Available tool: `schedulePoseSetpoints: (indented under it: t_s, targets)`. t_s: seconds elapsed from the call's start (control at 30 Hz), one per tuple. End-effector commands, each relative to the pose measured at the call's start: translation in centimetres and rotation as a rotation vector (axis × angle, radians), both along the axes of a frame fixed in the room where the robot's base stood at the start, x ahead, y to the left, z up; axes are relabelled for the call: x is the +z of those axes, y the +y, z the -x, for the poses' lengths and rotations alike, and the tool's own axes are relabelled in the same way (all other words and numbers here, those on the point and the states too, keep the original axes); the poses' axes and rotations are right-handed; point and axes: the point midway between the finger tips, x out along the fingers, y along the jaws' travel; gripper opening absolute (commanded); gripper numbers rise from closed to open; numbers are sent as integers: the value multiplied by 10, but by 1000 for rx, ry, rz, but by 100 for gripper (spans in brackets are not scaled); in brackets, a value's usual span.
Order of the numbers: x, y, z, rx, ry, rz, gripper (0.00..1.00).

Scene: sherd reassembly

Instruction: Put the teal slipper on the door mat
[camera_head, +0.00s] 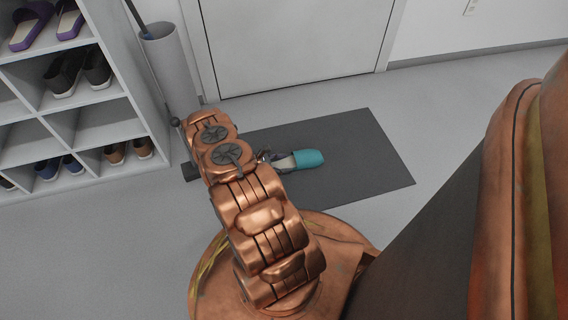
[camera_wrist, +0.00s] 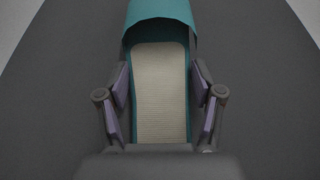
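The teal slipper (camera_head: 308,159) has a teal toe and a pale insole. It is over the dark grey door mat (camera_head: 375,185), inside the mat's outline, with its toe to the right in the head view. I cannot tell whether its sole touches the mat. My gripper (camera_head: 266,157) is at its heel end, partly hidden by my arm. In the wrist view, the fingers of my gripper (camera_wrist: 161,88) stand on both sides of the slipper (camera_wrist: 160,60), very close to its edges. Whether they press on it is unclear. The mat (camera_wrist: 60,70) fills the background.
A white shoe rack (camera_head: 150,125) with several pairs of shoes stands at the left. A grey cylindrical bin (camera_head: 172,70) stands beside it, holding a long stick. A white door (camera_head: 300,45) is behind the mat. The floor right of the mat is clear.

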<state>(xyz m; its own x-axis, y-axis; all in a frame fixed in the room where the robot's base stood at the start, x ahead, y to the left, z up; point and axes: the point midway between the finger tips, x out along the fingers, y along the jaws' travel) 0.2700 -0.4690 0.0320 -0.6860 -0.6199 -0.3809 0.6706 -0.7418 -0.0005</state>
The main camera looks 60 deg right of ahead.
Motion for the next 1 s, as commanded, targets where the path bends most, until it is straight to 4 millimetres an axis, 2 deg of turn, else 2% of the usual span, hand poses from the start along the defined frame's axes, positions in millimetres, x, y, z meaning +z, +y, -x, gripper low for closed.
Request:
schedulePoseSetpoints:
  t_s: [0.1,0.47,0.67,1.0]
  targets:
    - [0,0,0,0,0,0,81]
    - [2,0,0,0,0,0,81]
    - [15,15,-18,3,-2,1,81]
    - [39,55,-62,2,-1,2,81]
